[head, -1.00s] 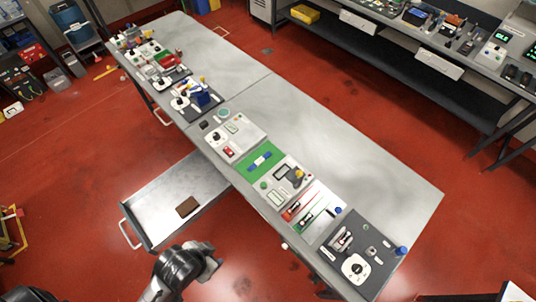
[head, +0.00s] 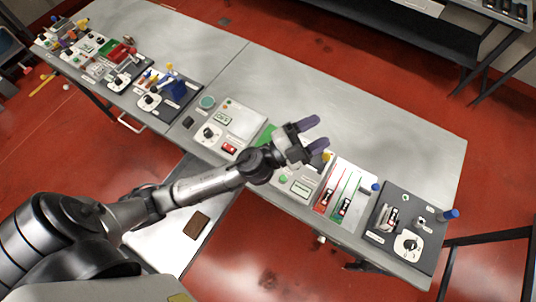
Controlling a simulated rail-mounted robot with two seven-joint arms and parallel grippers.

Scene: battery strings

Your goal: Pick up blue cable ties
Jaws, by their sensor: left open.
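My left gripper (head: 313,134) reaches in from the left over the long grey table (head: 370,125). Its two dark purple-grey fingers are apart, with nothing seen between them. It hangs over a green mat (head: 265,135), of which only a small edge shows. The blue bundle with a white middle, which looks like the cable ties, lay on this mat earlier and is now hidden behind my gripper and wrist. My right gripper is not in view.
Red and green leads (head: 342,190) and a dark panel with a blue cylinder (head: 450,214) are right. A drawer holding a brown block (head: 197,224) stands open below. The table's far half is bare.

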